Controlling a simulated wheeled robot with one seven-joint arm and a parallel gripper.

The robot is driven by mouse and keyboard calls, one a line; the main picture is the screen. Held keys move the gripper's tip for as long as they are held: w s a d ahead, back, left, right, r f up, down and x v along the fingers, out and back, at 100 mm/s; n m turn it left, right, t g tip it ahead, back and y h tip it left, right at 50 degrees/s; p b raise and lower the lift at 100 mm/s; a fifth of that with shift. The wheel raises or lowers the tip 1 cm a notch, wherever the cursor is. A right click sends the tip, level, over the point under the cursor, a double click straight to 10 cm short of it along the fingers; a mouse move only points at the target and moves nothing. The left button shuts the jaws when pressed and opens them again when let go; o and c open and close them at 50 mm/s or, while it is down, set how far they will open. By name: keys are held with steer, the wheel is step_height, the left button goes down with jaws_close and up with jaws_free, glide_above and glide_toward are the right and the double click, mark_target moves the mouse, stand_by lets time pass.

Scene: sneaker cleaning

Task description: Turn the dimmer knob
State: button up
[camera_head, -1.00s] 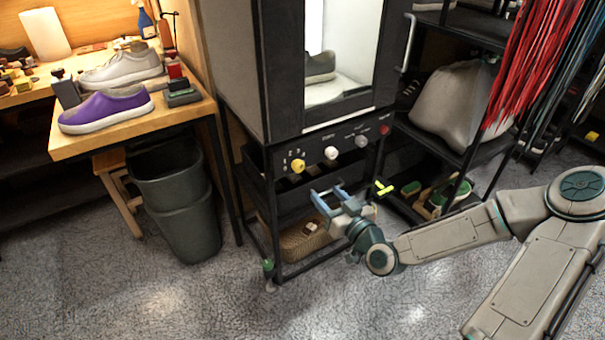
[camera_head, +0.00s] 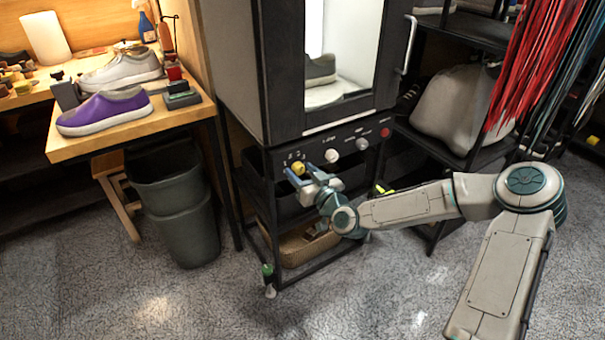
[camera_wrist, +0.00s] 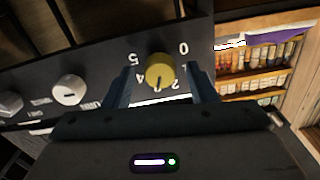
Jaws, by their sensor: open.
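A yellow knob (camera_wrist: 160,69) with numbers around it sits on the dark control panel (camera_wrist: 105,72) of the cabinet; which knob is the dimmer cannot be read. It also shows in the head view (camera_head: 298,168), close to my gripper's fingertips. My gripper (camera_head: 302,174) is open in front of the panel. In the wrist view its two blue fingers (camera_wrist: 160,85) stand on either side of the yellow knob. Whether they touch it cannot be told. A white knob (camera_wrist: 69,90) lies to the left in the wrist view, and two pale knobs (camera_head: 331,156) show in the head view.
A red button (camera_head: 385,132) is at the panel's right end. The cabinet (camera_head: 262,75) holds a lit shoe behind a window. A wooden table (camera_head: 130,138) with a purple sneaker (camera_head: 104,111) and a dark bin (camera_head: 181,200) stand to the left.

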steer(key=c, duration=1)
steer(key=m, duration=0.4)
steer(key=shift+m, duration=0.3)
steer(key=shift+m+p, duration=0.3)
steer(key=shift+m, duration=1.7)
steer(key=o, duration=1)
steer(key=shift+d, duration=0.1)
